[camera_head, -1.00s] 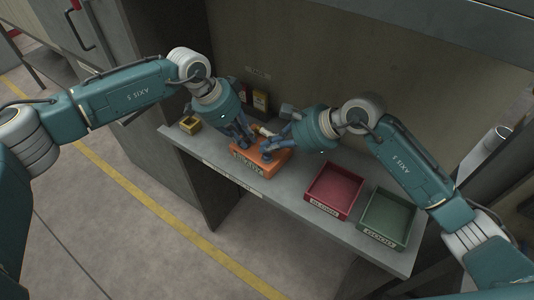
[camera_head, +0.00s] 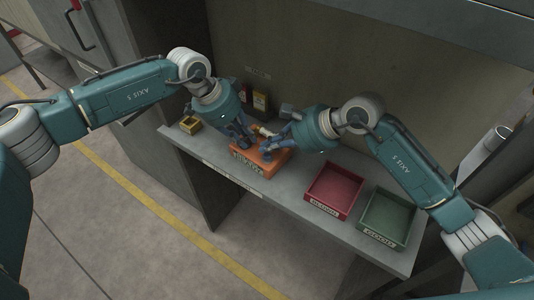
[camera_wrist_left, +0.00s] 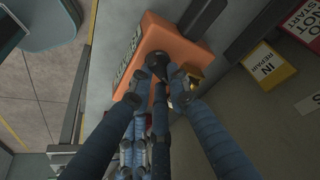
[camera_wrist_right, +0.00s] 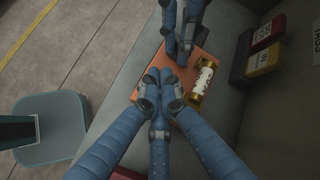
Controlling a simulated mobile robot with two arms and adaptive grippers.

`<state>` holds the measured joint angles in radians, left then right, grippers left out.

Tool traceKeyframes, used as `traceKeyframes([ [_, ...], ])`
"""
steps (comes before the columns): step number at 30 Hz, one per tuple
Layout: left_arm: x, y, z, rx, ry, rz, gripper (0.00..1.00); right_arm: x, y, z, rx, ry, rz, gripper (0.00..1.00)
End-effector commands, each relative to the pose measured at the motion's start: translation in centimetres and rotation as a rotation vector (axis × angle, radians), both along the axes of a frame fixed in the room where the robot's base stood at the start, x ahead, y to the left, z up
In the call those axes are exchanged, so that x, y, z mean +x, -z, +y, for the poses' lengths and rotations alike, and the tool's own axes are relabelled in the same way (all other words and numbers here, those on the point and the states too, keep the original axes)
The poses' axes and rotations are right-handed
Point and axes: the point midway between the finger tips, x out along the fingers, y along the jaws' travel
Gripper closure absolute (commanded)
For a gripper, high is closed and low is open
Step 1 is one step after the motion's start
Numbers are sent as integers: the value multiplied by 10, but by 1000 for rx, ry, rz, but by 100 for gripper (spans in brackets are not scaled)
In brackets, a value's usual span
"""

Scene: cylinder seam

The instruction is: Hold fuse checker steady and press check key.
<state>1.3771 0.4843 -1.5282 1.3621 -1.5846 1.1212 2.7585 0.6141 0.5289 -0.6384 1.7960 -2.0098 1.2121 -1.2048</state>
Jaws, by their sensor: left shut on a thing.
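The fuse checker (camera_head: 262,166) is an orange box with a pale front label, on the grey shelf. It also shows in the left wrist view (camera_wrist_left: 184,45) and the right wrist view (camera_wrist_right: 192,126). My left gripper (camera_head: 247,143) is shut at the checker's top, around a dark, round-ended part (camera_wrist_left: 157,62) that its fingers partly hide. My right gripper (camera_wrist_right: 159,78) has its fingertips together over the checker's top, beside the left gripper. A fuse with brass ends and a white label (camera_wrist_right: 203,80) lies on the checker. The check key is not visible; the fingers may hide it.
A red bin (camera_head: 335,190) and a green bin (camera_head: 387,218) stand to the right on the shelf. A small yellow box (camera_head: 190,125) is at the left end. Sign boxes (camera_head: 260,102) stand against the back wall. Bare shelf lies between checker and red bin.

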Motion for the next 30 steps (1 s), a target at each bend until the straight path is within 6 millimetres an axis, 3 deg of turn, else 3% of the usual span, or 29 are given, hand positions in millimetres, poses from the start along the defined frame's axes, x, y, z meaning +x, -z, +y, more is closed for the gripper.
traceKeyframes([
  [30,0,-1,0,-2,0,-2,100,-1,12,0,0,0,1,100],
])
